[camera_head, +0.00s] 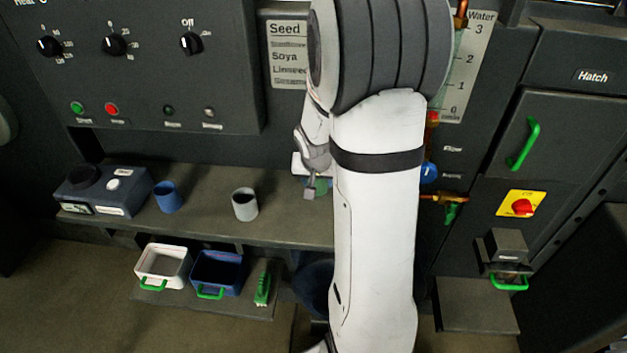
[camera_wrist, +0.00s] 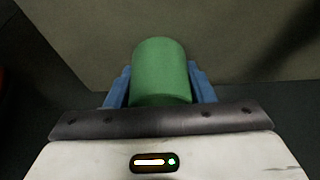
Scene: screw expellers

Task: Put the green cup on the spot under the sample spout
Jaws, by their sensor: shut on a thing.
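The green cup (camera_wrist: 161,72) is between the two blue fingers of my gripper (camera_wrist: 160,88) in the wrist view, and the gripper is shut on it. In the head view my gripper (camera_head: 313,188) is over the right part of the grey shelf, left of my white arm. A bit of the green cup (camera_head: 322,185) shows there; the arm and gripper hide the rest. A brass tap with a green handle (camera_head: 450,213) sticks out right of my arm. I cannot tell whether it is the sample spout, and no marked spot is clearly seen.
A blue cup (camera_head: 167,196) and a grey cup (camera_head: 244,204) stand on the shelf (camera_head: 205,225), beside a scale (camera_head: 105,191). Below are a white bin (camera_head: 162,262), a blue bin (camera_head: 217,270) and a green-handled brush (camera_head: 263,288). A bare low plate (camera_head: 478,308) is at lower right.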

